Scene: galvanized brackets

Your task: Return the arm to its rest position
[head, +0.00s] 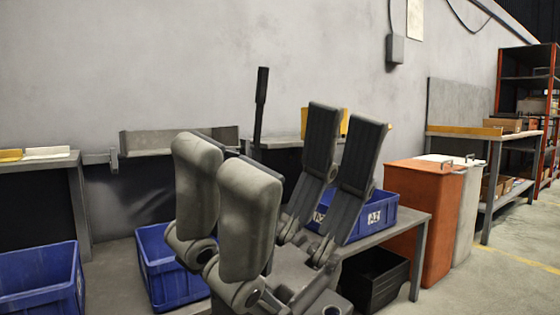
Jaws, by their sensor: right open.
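My right gripper (282,150) stands large in the foreground at the middle of the head view, fingers pointing up. Its fingers are spread wide, with light grey faces on the left and dark ribbed faces on the right. Nothing is held between them. It hides parts of the bench and the blue bin behind it. My left gripper is not in view.
A bench (410,222) holds a blue bin (376,215), with a black bin (374,280) below. Blue bins (40,280) (170,268) stand at left. An orange bin (422,215) stands right of the bench. Floor at far right (515,265) is clear.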

